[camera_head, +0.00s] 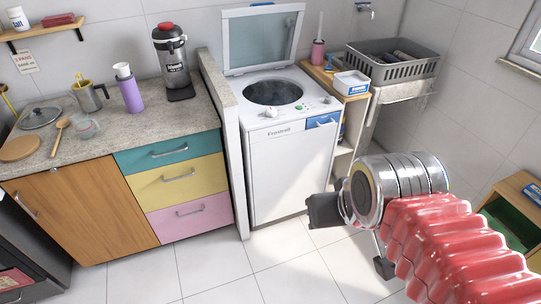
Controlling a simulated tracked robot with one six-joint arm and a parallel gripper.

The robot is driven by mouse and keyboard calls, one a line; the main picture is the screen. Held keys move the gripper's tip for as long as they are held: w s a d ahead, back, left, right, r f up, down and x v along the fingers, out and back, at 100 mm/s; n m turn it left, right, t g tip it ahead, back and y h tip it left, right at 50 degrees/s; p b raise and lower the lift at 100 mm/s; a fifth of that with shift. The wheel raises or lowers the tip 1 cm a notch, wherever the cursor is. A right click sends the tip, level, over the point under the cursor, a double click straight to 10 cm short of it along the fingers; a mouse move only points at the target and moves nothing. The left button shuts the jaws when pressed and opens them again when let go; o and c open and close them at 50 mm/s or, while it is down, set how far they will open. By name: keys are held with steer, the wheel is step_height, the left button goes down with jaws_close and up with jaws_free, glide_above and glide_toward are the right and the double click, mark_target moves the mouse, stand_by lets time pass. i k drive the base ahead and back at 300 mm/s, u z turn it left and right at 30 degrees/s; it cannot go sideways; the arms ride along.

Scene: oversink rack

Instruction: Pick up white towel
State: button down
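A whitish thing that looks like a white towel (404,91) shows under the front edge of the grey basket, at the upper right. It could also be part of a sink; I cannot tell for sure. My gripper (352,238) is in the lower right, in front of the white washing machine and over the floor tiles. Its two dark fingers are apart with only floor between them. It is well below and nearer than the whitish thing, not touching it. My red ribbed arm fills the lower right corner.
The grey basket (392,66) holds dark things. A narrow wooden shelf (341,82) with a white and blue box stands beside the open-lidded washing machine (289,172). A counter (100,135) is at left. A wooden unit (515,212) stands at right. Floor tiles in front are clear.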

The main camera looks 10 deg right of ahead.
mark_target(402, 56)
steer(key=u, duration=0.05)
steer(key=i, duration=1)
steer(key=z, duration=0.05)
